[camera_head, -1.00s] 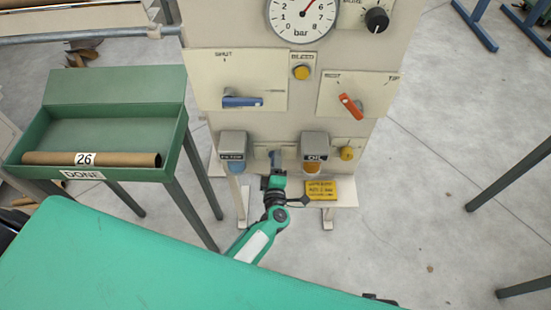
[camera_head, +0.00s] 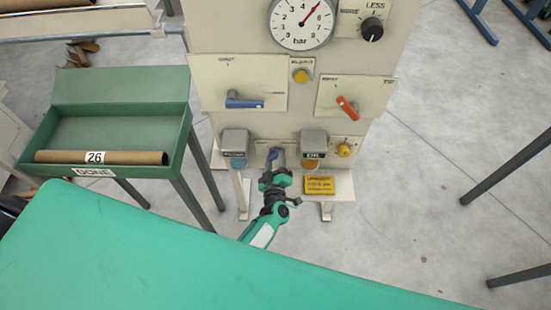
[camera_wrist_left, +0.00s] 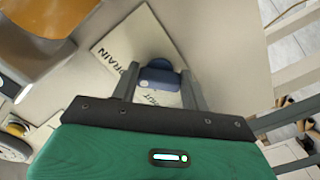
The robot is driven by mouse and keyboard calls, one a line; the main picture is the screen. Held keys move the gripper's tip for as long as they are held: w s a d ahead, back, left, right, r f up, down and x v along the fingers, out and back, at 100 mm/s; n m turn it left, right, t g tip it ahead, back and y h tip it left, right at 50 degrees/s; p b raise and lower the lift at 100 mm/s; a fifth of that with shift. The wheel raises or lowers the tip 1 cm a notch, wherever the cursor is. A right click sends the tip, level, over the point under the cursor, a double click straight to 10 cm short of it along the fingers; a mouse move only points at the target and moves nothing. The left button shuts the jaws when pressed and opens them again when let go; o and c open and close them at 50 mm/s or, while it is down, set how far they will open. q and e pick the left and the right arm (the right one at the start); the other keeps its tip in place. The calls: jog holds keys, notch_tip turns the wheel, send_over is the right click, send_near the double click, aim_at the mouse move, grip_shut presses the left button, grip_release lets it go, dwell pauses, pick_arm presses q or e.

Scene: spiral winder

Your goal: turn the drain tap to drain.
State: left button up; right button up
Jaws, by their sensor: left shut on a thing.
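The drain tap (camera_head: 277,154) is a small blue-grey lever low on the beige panel, between the filter bowl and the oil bowl. In the left wrist view its blue handle (camera_wrist_left: 158,78) sits between my fingers, with the words DRAIN and SHUT on the plate around it. My left gripper (camera_head: 275,170) reaches up to it from below and is shut on the handle; it also shows in the left wrist view (camera_wrist_left: 160,86). The gripper body hides part of the tap and plate. My right gripper is not in view.
The filter bowl (camera_head: 236,143) and oil bowl (camera_head: 313,143) flank the tap closely. Above are a blue lever (camera_head: 245,103), a red lever (camera_head: 348,107) and a pressure gauge (camera_head: 303,22). A yellow plate (camera_head: 319,185) lies below right. A green tray (camera_head: 120,80) stands left.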

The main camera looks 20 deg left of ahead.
pick_arm(q)
jog(key=shift+f, duration=0.1)
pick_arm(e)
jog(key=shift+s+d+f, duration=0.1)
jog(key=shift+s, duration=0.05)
pick_arm(q)
jog(key=o, duration=1)
jog(key=shift+s, duration=0.1)
jog(key=p+v, duration=0.3)
jog(key=v, duration=1)
jog(key=shift+s+d, duration=0.1)
jog(key=shift+s, duration=0.25)
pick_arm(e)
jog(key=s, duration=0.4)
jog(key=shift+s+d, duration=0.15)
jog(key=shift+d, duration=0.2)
